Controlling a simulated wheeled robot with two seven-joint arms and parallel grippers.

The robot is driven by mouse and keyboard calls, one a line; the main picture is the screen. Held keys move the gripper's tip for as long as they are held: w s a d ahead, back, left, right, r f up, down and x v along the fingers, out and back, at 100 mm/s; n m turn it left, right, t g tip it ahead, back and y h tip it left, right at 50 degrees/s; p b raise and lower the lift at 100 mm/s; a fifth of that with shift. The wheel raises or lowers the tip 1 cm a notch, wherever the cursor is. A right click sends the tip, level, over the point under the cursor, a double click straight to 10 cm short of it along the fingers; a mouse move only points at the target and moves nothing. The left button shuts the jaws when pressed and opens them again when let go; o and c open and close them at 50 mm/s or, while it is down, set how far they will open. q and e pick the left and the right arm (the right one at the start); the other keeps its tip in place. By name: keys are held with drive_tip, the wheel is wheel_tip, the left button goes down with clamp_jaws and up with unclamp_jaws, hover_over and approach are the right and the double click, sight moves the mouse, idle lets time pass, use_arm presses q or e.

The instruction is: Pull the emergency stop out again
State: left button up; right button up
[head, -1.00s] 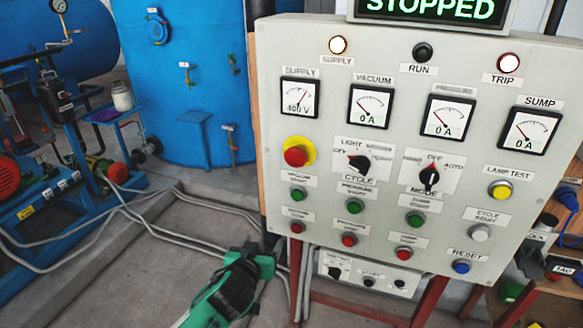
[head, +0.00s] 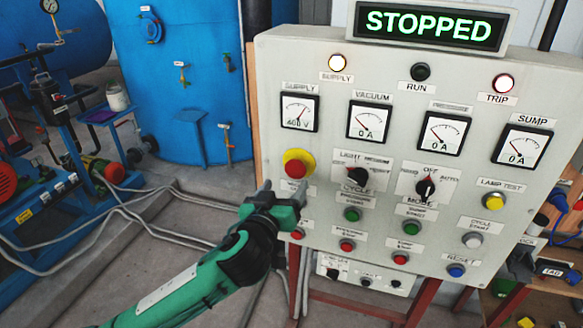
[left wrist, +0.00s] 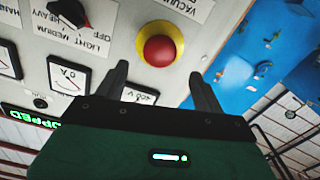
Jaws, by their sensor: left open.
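The emergency stop (head: 297,165) is a red mushroom button on a yellow round plate, at the left of the grey control panel (head: 385,100). In the left wrist view the red button (left wrist: 160,51) shows beyond and between my fingertips, with nothing touching it. My left gripper (head: 284,192) is open and empty, just below the button in the head view; it also shows in the left wrist view (left wrist: 160,80). The display (head: 433,26) above the panel reads STOPPED in green. The right gripper is not in view.
Selector knobs (head: 358,176) and several coloured push buttons sit right of and below the emergency stop. The supply lamp (head: 336,62) and trip lamp (head: 503,83) are lit. A blue tank (head: 185,85) stands behind left. Cables run along the floor.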

sight(294, 171)
use_arm(q)
drive_tip(key=p+x, duration=0.2)
drive_tip(key=x, duration=0.3)
drive_tip(key=shift+w+d, duration=0.2)
drive_tip(key=shift+w, duration=0.15)
